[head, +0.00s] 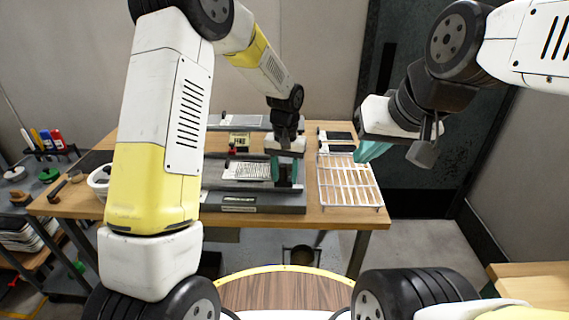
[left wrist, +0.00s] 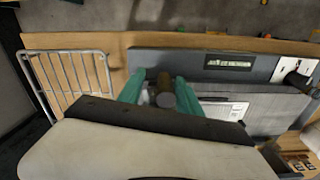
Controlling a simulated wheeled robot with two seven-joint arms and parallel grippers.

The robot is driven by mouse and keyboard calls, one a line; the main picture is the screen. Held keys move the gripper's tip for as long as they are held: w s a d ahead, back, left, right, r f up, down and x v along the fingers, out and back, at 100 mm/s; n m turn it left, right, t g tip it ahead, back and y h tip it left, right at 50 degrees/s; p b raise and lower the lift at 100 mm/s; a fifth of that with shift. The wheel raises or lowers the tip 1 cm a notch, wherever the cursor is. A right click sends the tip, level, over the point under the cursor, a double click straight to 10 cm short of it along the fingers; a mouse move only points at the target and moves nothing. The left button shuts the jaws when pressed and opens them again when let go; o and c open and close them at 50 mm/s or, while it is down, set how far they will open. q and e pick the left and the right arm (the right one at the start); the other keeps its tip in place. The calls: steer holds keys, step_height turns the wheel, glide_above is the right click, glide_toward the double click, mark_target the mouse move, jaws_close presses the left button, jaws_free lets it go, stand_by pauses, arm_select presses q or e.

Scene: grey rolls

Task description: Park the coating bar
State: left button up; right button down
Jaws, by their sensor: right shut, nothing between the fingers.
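The grey flat coating bench (head: 285,205) stands on the wooden table; its slab with a label also shows in the left wrist view (left wrist: 225,60). My left gripper (head: 286,172) is low over the right part of the bench, its green fingers pointing down. In the left wrist view, its fingers (left wrist: 160,92) stand apart on both sides of a dark, round-ended piece (left wrist: 166,80). I cannot tell whether they press on it, or whether it is the coating bar. My right gripper (head: 372,152) is shut and empty, above the back of the wire rack.
The white wire rack (head: 350,184) lies right of the bench; it is at left in the left wrist view (left wrist: 70,78). A printed sheet (head: 245,171) lies on the bench. A white bowl (head: 99,180) and colored-handled tools (head: 50,138) are at left.

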mark_target(285, 163)
arm_select(q)
steer(key=shift+r, duration=3.9)
steer(key=shift+r, duration=0.1)
steer(key=s+a+r+t, duration=0.1)
steer(key=s+a+r, duration=0.35)
steer(key=r, duration=0.35)
steer(key=s+a+r+n+t+h, duration=0.1)
steer(key=s+a+r+t, duration=0.1)
steer(key=s+a, duration=0.3)
steer(key=s+a+r+n+t+h, duration=0.1)
steer(key=s+a+r+t, duration=0.2)
steer(key=s, duration=1.1)
step_height(285, 163, up, 2)
steer(key=shift+a+r, duration=0.1)
steer(key=shift+a, duration=0.9)
